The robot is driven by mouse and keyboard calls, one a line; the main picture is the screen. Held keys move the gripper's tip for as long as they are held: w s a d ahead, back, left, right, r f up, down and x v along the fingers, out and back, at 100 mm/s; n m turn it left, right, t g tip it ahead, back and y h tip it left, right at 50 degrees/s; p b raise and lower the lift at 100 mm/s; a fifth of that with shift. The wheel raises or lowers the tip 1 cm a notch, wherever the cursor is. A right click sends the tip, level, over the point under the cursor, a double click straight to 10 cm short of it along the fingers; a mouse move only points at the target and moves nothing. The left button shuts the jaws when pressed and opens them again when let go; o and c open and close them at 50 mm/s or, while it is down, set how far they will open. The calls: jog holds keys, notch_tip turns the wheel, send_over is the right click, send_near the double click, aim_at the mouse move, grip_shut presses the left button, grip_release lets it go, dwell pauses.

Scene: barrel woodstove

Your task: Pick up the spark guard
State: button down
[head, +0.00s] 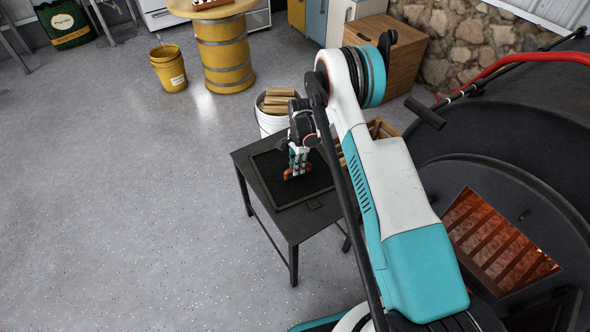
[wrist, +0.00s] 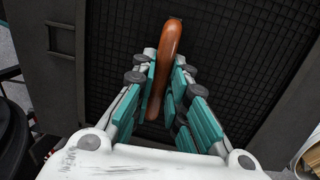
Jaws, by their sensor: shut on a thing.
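The spark guard (head: 269,178) is a dark mesh panel in a black frame, lying flat on or very close to a small black table (head: 297,226). Its mesh (wrist: 100,40) fills much of the wrist view. A brown curved handle (wrist: 170,42) rises from it. My gripper (head: 298,171) is over the middle of the panel, pointing down. In the wrist view its teal-padded fingers (wrist: 163,95) are on both sides of the handle, shut on it. The lower end of the handle is partly hidden by my gripper.
A white bucket of firewood (head: 270,122) stands behind the table. A wooden crate (head: 381,128) is behind my arm. The big black stove (head: 480,185), with a glowing grate, is at the right. The floor at the left is clear up to a yellow bucket (head: 170,70).

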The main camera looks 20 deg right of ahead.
notch_tip(320, 180, up, 20)
jog(key=p, duration=0.6)
jog(key=shift+p, duration=0.4)
jog(key=shift+r, duration=0.1)
